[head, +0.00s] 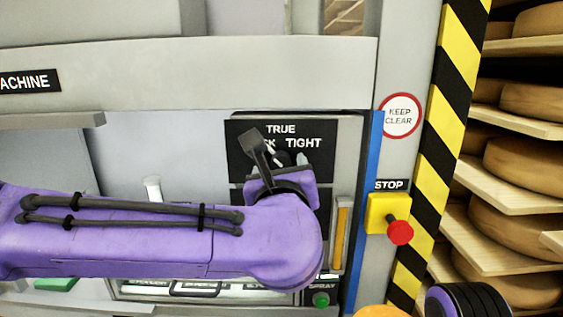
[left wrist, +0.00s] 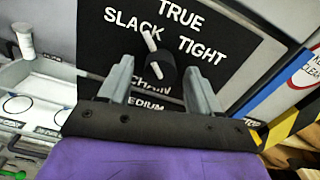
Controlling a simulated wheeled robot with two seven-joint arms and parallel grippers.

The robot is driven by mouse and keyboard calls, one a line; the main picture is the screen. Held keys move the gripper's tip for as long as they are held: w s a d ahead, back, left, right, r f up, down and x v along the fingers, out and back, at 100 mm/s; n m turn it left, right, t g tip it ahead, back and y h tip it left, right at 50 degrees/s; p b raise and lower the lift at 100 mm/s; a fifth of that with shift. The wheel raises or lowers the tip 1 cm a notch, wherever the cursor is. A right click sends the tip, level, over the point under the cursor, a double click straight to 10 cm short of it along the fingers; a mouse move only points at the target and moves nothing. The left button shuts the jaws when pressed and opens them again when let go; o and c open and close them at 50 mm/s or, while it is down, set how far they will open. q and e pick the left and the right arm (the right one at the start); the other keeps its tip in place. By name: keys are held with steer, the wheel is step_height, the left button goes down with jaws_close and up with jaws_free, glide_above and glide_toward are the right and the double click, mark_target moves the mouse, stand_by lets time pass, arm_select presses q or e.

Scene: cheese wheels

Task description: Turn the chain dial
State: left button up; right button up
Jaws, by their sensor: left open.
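The chain dial (left wrist: 160,75) is a round black knob with a white pointer, on a black panel lettered SLACK, TRUE and TIGHT. In the left wrist view the pointer leans up between SLACK and TRUE, seemingly nearer SLACK. My left gripper (left wrist: 158,66) is open, with one finger on each side of the dial in that view; I cannot tell whether they touch it. In the head view my left gripper (head: 277,151) is in front of the panel (head: 240,133) and hides most of the dial and part of the word SLACK. My right gripper is not in view.
A red STOP button (head: 400,232) on a yellow box and a green SPRAY button (head: 320,299) are nearby. A white-topped knob (head: 153,188) stands to the left. A striped post (head: 440,130) and shelves of cheese wheels (head: 535,165) are at the right.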

arm_select(q)
steer(key=c, duration=1)
steer(key=m+b, duration=0.1)
steer(key=m, duration=0.7)
steer(key=shift+m, duration=0.3)
steer(key=o, duration=1)
